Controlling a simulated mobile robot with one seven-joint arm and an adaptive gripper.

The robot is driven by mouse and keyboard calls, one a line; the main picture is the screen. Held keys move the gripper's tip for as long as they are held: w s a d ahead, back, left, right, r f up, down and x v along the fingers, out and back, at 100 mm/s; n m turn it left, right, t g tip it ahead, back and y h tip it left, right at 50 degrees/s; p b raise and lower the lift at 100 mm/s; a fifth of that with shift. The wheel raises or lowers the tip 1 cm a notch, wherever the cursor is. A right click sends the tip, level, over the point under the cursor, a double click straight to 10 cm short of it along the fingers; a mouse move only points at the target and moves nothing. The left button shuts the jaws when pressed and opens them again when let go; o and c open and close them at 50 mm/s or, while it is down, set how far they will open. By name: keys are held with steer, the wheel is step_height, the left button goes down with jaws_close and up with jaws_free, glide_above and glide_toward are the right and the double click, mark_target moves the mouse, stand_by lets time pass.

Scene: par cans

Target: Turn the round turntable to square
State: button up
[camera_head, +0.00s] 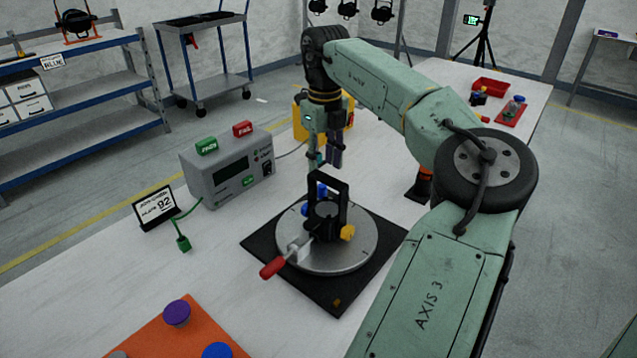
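The round turntable (350,258) is a grey metal disc on a black square base plate (337,297) on the white table. A black bracket-like fixture (343,190) stands upright on the disc, with blue and yellow knobs at its sides. A lever with a red handle (272,267) sticks out from the disc toward the lower left. My gripper (326,163) points down above and behind the fixture, at the end of my green arm. It appears apart from the fixture. Its fingers are small and partly overlapped, so I cannot tell whether they are open.
A grey tester box (228,168) with green and red buttons stands left of the turntable. An orange mat (165,335) with coloured knobs is at the front. A yellow container (300,121) stands behind my gripper.

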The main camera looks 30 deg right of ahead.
mark_target(322, 185)
step_height(322, 185, down, 8)
steer(key=shift+w+a+r+p, duration=0.1)
steer(key=shift+r+p, duration=0.05)
steer(key=shift+p, duration=0.5)
steer(key=shift+c, duration=0.3)
jaws_close()
